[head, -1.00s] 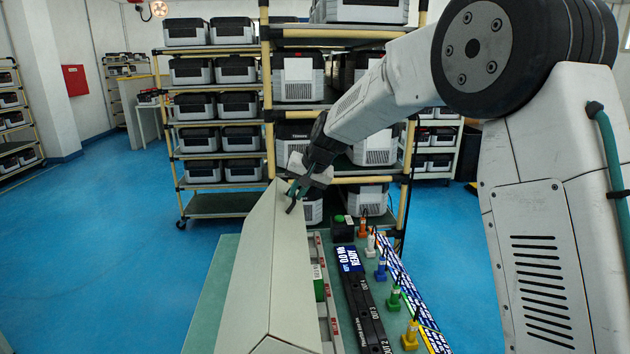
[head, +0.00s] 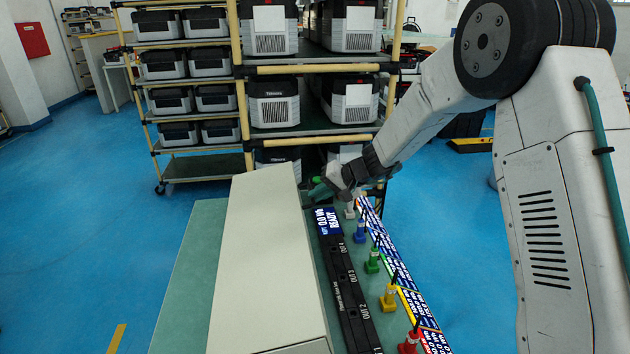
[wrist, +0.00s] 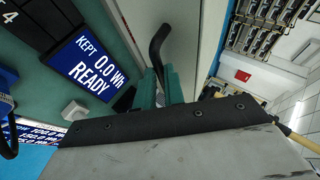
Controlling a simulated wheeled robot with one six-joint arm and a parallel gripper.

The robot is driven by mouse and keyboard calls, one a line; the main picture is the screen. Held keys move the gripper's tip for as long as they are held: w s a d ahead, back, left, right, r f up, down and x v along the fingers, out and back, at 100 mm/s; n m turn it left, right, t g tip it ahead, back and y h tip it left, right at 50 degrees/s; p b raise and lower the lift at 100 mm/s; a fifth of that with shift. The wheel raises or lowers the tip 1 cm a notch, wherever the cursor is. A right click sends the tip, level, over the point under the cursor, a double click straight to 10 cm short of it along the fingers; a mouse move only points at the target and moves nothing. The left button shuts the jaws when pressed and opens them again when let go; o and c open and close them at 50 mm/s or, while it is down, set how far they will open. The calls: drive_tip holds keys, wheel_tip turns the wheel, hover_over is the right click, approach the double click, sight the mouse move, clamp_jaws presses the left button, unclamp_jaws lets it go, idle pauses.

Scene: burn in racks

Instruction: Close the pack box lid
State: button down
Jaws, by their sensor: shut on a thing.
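The pack box (head: 304,275) is a long beige-grey box on the green bench. Its broad pale lid (head: 255,245) lies across the top and looks about level; whether it is fully seated cannot be told. My gripper (head: 318,189) is low at the far right side of the box. In the wrist view its green fingers (wrist: 160,88) are shut on a black, bent lid handle (wrist: 157,48) against the pale box surface. The handle is hidden in the head view, and the box interior does not show.
Right of the box are a black dock strip (head: 350,290) with a blue screen (head: 327,221), several coloured plugs (head: 389,296) and a strip of labels (head: 405,285). A rack of battery units (head: 315,100) stands behind. Blue floor is open at left.

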drive_tip(key=shift+y, duration=0.9)
drive_tip(key=shift+d+f, duration=0.2)
drive_tip(key=shift+f, duration=0.45)
drive_tip(key=shift+d+f, duration=0.25)
drive_tip(key=shift+f, duration=0.35)
drive_tip(key=shift+d+f, duration=0.2)
drive_tip(key=shift+f, duration=0.45)
drive_tip(key=c, duration=1.5)
unclamp_jaws()
drive_tip(key=v, duration=0.7)
drive_tip(key=shift+d+r, duration=0.2)
drive_tip(key=shift+d, duration=0.15)
drive_tip(key=shift+m, duration=0.4)
